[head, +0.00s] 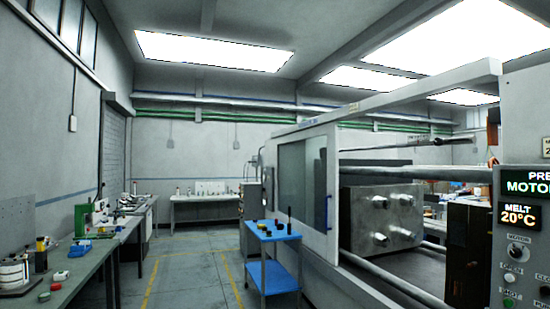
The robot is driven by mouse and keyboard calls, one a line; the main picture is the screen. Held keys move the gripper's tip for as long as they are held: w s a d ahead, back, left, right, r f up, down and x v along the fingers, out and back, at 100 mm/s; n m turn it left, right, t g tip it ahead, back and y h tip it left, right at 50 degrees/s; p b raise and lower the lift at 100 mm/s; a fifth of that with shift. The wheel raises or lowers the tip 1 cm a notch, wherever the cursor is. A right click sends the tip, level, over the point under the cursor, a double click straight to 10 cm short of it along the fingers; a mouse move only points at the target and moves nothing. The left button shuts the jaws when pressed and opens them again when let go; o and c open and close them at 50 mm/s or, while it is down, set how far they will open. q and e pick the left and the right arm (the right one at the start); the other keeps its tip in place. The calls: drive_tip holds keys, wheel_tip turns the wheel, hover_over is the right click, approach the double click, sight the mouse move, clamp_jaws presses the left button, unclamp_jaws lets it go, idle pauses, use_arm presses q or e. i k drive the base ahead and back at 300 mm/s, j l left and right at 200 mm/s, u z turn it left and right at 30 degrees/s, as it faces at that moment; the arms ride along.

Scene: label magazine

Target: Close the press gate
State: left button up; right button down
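The press gate (291,178) is a pale sliding panel with a window, at the left part of the press in the head view. A dark vertical handle (328,212) is on the right side of the gate. The gate stands open: to its right the press frame (400,105) is uncovered. A grey metal block (362,215) with round fittings and horizontal bars shows inside. Neither of my grippers is in view.
A blue cart (273,234) with small items stands in front of the gate's left part. A control panel (522,240) with displays and knobs is at the right edge. A workbench (90,262) runs along the left. The grey floor (195,270) between is clear.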

sight(325, 246)
drive_tip(key=i+j+u, duration=0.25)
drive_tip(key=i, duration=0.2)
drive_tip(key=i+j+u, duration=0.25)
drive_tip(key=i, duration=0.25)
drive_tip(key=i+u, duration=0.3)
drive_tip(key=i, duration=3.55)
drive_tip(key=i+l+z, duration=0.2)
drive_tip(key=i, duration=3.3)
drive_tip(key=i+j, duration=0.1)
drive_tip(key=i, duration=0.55)
drive_tip(key=i+j, duration=0.15)
drive_tip(key=i, duration=0.5)
drive_tip(key=i+j, duration=0.1)
drive_tip(key=i, duration=0.55)
drive_tip(key=i+l+z, duration=0.1)
drive_tip(key=i+z, duration=0.15)
drive_tip(key=z, duration=0.25)
drive_tip(key=i+z, duration=0.25)
drive_tip(key=z, duration=0.25)
drive_tip(key=i+j+z, duration=0.15)
drive_tip(key=z, duration=0.3)
drive_tip(key=i+j+z, duration=0.2)
drive_tip(key=z, duration=0.3)
drive_tip(key=i+j, duration=0.05)
drive_tip(key=i, duration=0.05)
